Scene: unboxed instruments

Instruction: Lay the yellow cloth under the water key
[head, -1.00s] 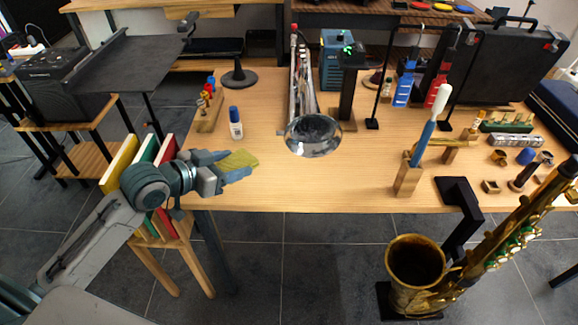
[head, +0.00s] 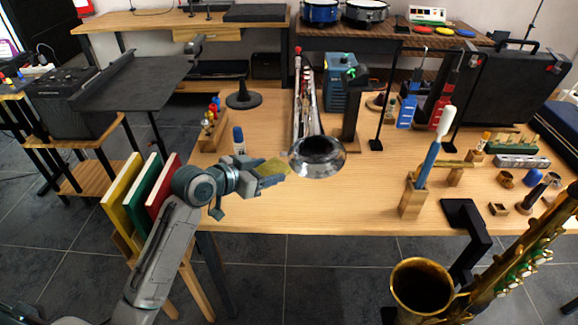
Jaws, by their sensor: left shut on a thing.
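My left gripper (head: 276,175) is shut on the yellow cloth (head: 271,166) and holds it over the front left part of the table, just left of the silver bell. The cloth looks like a small flat olive-yellow piece. A silver brass instrument (head: 306,108) lies lengthwise on the table, with its round bell (head: 318,157) toward me. The water key is too small to make out on it. Whether the cloth touches the table or the bell I cannot tell. My right gripper is not in view.
A bottle with a blue cap (head: 239,141) stands behind my left gripper. A wooden holder (head: 412,197) with a blue-handled brush stands to the right, and a golden saxophone (head: 500,270) at front right. The table between bell and brush holder is clear.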

